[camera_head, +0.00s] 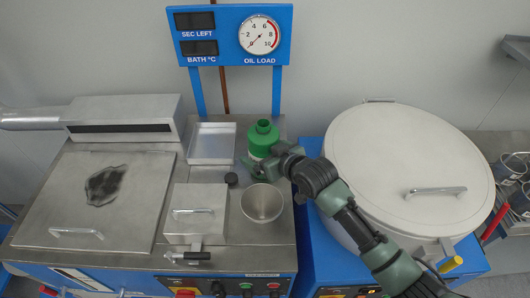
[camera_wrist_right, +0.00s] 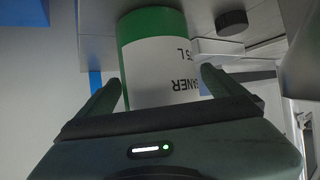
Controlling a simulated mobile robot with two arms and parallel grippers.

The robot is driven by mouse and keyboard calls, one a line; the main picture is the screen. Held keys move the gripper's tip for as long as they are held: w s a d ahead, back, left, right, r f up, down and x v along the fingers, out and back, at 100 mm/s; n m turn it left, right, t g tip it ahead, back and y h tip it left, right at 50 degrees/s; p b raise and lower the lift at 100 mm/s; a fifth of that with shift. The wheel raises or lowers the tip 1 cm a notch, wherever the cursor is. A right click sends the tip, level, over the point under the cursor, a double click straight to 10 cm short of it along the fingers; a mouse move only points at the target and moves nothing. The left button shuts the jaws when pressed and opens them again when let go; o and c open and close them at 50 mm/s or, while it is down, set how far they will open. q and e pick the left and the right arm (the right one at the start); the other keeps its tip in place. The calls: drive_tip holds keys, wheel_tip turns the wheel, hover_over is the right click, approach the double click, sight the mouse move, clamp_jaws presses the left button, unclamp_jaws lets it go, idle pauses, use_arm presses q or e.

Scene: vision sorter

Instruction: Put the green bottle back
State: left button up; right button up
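The green bottle (camera_head: 263,138) stands upright at the back of the steel worktop, just in front of the gauge panel's post. It has a green cap and a white label. In the right wrist view the bottle (camera_wrist_right: 160,65) fills the space between my fingers, its label text upside down. My right gripper (camera_wrist_right: 162,80) is open, with one finger on each side of the bottle. The fingertips are close to its sides, and a narrow gap shows at the right one. The gripper also shows at the bottle's front in the head view (camera_head: 256,168). My left gripper is not in view.
A shallow metal tray (camera_head: 212,144) lies left of the bottle. A large round lidded vessel (camera_head: 408,160) stands to the right, beneath my right arm.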

drive_tip(key=shift+r, duration=0.3)
drive_tip(key=shift+s+d, duration=0.2)
drive_tip(key=shift+s, duration=0.05)
drive_tip(key=b+v, duration=0.1)
drive_tip(key=v, duration=1)
drive_tip(key=shift+r+b, duration=0.15)
drive_tip(key=shift+b, duration=0.15)
drive_tip(key=shift+s, duration=0.15)
